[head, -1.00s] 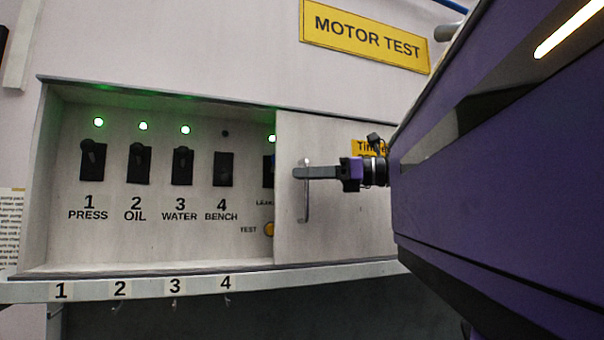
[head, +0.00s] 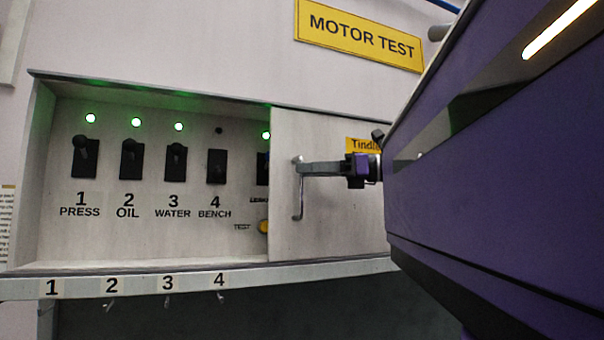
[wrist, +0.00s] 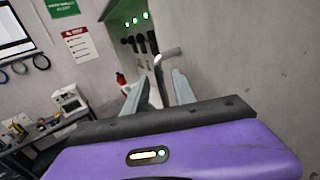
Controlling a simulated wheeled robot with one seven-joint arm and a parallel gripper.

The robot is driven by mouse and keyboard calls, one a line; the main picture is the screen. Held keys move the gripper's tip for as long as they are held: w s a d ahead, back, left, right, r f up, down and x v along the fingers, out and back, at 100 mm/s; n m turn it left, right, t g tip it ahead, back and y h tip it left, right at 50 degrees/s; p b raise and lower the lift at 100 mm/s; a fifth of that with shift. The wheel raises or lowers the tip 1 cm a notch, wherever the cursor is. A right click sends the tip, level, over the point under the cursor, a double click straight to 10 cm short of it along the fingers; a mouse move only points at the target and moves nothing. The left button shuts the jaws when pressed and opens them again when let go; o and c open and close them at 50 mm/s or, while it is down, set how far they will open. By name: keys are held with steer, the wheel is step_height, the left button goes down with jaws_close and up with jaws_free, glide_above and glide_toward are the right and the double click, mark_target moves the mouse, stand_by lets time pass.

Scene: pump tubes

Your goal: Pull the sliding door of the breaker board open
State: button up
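The breaker board's sliding door (head: 330,228) is a pale panel covering the right part of the board. Its left edge stands beside the TEST button, and the left part of the board is uncovered. A grey bar handle (head: 299,200) stands upright near the door's left edge. My gripper (head: 303,168) is at the upper part of this handle, reaching in from the right. In the wrist view, the handle (wrist: 160,82) shows between the two fingers (wrist: 160,95), which stand apart with narrow gaps beside the bar. Contact with the handle cannot be made out.
Several black switches, including PRESS (head: 85,158), sit in the open part, most under lit green lamps. The yellow TEST button (head: 264,227) is close to the door's edge. A ledge (head: 140,287) with small hooks runs below. A yellow MOTOR TEST sign (head: 360,36) hangs above.

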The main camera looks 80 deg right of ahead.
steer(key=shift+s+a+b, duration=0.2)
steer(key=shift+s+b, duration=0.3)
steer(key=shift+s, duration=2.25)
